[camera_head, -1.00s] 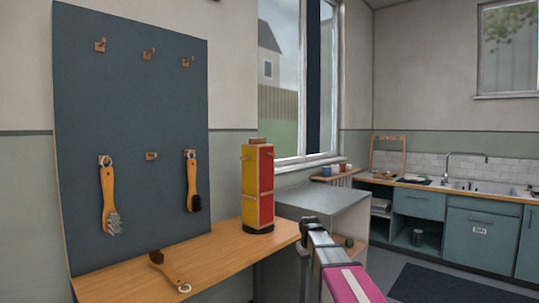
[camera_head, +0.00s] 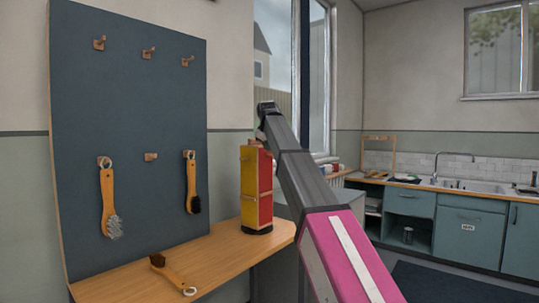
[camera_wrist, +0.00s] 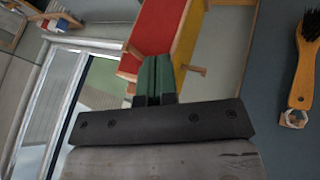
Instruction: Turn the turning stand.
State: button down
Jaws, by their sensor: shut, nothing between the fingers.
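The turning stand (camera_head: 257,190) is an upright box with red and yellow faces, wooden pegs and a round black base. It stands near the right end of the wooden shelf (camera_head: 215,257). In the wrist view the stand (camera_wrist: 160,28) shows its red and yellow faces at the top, with pegs sticking out. My gripper (camera_wrist: 156,62) has its green fingers together and empty, in front of the stand's peg end. I cannot tell whether they touch it. In the head view my arm reaches up to just above the stand's top, and the fingers are hard to make out.
A dark pegboard (camera_head: 130,110) with hooks stands behind the shelf; two brushes (camera_head: 109,205) (camera_head: 192,185) hang on it. Another brush (camera_head: 173,274) lies on the shelf's front left. A window is behind the stand, and a sink counter (camera_head: 450,190) is at the right.

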notch_tip(320, 180, up, 4)
jog(key=a, duration=0.1)
jog(key=w+d+f, duration=0.2)
jog(key=w+f, duration=0.6)
jog(key=w, duration=0.1)
dwell(0.4)
jog(key=shift+d, duration=0.15)
jog(key=w+d+n+g+y, duration=0.1)
jog(key=w+n+g+y, duration=0.2)
jog(key=w+n, duration=0.9)
jog(key=shift+w+d+y, duration=0.4)
jog(key=shift+w+y, duration=1.3)
jog(key=shift+w, duration=0.7)
